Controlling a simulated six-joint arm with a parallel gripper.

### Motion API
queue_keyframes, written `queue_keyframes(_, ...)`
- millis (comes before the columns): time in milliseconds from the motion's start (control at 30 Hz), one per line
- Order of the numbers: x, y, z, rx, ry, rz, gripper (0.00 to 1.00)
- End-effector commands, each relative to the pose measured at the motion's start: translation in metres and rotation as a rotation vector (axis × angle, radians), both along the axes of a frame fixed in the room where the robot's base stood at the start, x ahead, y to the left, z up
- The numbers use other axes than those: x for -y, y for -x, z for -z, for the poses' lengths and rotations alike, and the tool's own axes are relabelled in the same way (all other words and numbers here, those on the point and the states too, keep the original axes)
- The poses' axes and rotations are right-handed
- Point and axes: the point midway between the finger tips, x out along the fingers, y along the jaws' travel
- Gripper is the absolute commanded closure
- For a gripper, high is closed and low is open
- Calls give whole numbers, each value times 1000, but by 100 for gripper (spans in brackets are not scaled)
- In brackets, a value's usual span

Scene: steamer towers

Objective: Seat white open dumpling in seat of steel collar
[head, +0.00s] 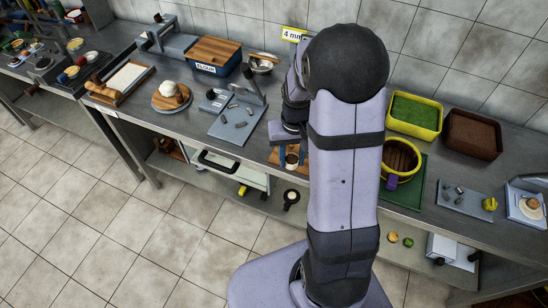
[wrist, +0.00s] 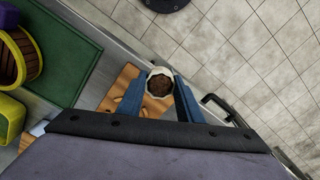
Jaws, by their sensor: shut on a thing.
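The white open dumpling (wrist: 159,74) has a pleated pale rim and a brown filling facing the wrist camera. My gripper (wrist: 160,88) is shut on it, with one blue finger on each side. In the head view, my gripper (head: 292,147) is low at the front of the counter, partly hidden by my arm. An orange-brown wooden board (wrist: 120,98) lies below the dumpling; I cannot tell the gap. I cannot make out the steel collar or its seat in either view.
The counter's front edge runs close by, with the tiled floor (wrist: 225,45) beyond. A green tray (wrist: 65,48) and wooden steamer (wrist: 33,60) stand to the left in the wrist view. A grey plate with small metal parts (head: 225,128) lies left of my gripper in the head view.

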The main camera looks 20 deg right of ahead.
Motion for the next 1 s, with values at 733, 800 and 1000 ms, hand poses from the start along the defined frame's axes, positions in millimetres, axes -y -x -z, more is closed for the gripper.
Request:
queue_keyframes(733, 234, 194, 64, -2, -1, 867, 96)
queue_keyframes(800, 249, 217, 69, -1, -1, 940, 96)
queue_keyframes(1000, 284, 271, 81, -1, 0, 1096, 96)
